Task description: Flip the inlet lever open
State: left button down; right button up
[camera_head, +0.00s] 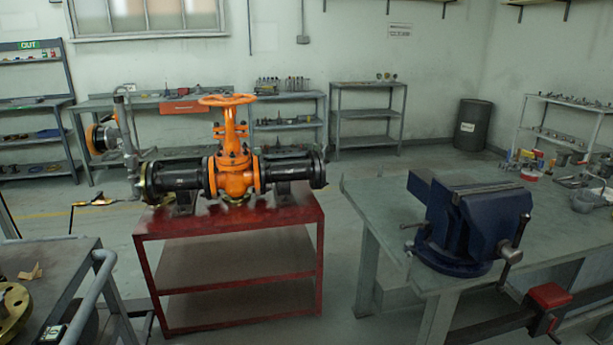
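An orange gate valve (234,172) with an orange handwheel (227,100) on top sits in a black horizontal pipe (288,167). The pipe assembly rests on a red cart (228,222). A grey vertical pipe (128,140) with fittings rises at the left end of the black pipe. A small grey curved part (124,88) shows at its top. I cannot tell which part is the inlet lever or how it is set; it is too small to make out. Neither of my grippers is in view.
A workbench (385,208) with a blue vise (470,222) stands at the right. A grey cart (75,265) with a rail handle is at the lower left. Shelves (368,112) and a dark drum (472,125) stand behind. Floor is clear between red cart and workbench.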

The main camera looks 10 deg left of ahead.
aim_at(101, 193)
jog(key=i+u, duration=0.75)
jog(key=i, duration=0.2)
jog(key=i+u, duration=0.3)
jog(key=i, duration=0.2)
jog(key=i+u, duration=0.3)
jog(key=i, duration=0.25)
jog(key=i+j+z, duration=0.1)
jog(key=i, duration=0.35)
jog(key=i+j+z, duration=0.1)
jog(key=i, duration=0.3)
jog(key=i+j+z, duration=0.1)
jog(key=i+j, duration=0.15)
jog(key=i, duration=0.2)
